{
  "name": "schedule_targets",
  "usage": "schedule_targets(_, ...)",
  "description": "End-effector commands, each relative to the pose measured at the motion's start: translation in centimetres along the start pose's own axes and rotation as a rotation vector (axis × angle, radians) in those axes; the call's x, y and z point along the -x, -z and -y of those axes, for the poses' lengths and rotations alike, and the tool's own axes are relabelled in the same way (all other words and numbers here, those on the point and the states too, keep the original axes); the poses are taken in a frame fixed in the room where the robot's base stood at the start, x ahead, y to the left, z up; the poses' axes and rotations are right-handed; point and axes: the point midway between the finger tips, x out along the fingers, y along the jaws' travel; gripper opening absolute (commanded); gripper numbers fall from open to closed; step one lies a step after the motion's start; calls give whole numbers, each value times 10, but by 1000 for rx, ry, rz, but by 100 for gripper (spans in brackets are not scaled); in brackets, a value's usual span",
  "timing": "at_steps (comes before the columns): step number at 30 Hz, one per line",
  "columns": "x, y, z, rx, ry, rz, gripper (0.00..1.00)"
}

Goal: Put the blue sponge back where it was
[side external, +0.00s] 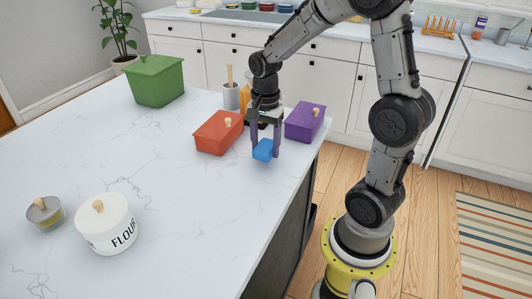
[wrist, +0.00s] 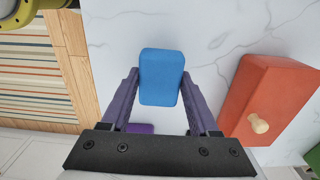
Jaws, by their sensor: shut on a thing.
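The blue sponge (side external: 263,149) is between the two fingers of my gripper (side external: 266,152), over the white marble counter near its right edge. In the wrist view, the sponge (wrist: 161,65) is a blue rounded block with the fingers of my gripper (wrist: 161,82) pressed on both sides. Whether it touches the counter or hangs just above it, I cannot tell. An orange-red box (side external: 217,135) with a wooden knob is left of the gripper. A purple box (side external: 303,122) with a knob is right of and behind it. Both have lids on, so their insides are hidden.
A green lidded box (side external: 155,82) stands at the back left. A white utensil pot (side external: 231,97) stands behind the orange-red box. A white FLOUR canister (side external: 106,226) and a small grey-lidded jar (side external: 45,213) are at the front left. The counter's middle is clear.

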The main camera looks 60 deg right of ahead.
Motion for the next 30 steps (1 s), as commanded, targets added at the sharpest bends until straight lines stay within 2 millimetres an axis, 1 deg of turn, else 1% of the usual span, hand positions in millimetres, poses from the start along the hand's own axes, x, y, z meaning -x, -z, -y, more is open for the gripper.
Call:
schedule_targets(1,-9,-1,-2,0,-7,3,17)
schedule_targets(3,-18,-1,-2,0,-5,2,17)
schedule_targets(6,-25,-1,-2,0,-4,2,17)
schedule_targets(14,-26,-1,-2,0,-3,1,17)
schedule_targets(19,-30,-1,-2,0,-3,1,17)
schedule_targets(20,-29,-1,-2,0,-2,1,67)
schedule_targets(21,-29,-1,-2,0,-2,1,74)
schedule_targets(24,-29,-1,-2,0,-3,1,91)
schedule_targets(30,-29,-1,-2,0,-3,1,91)
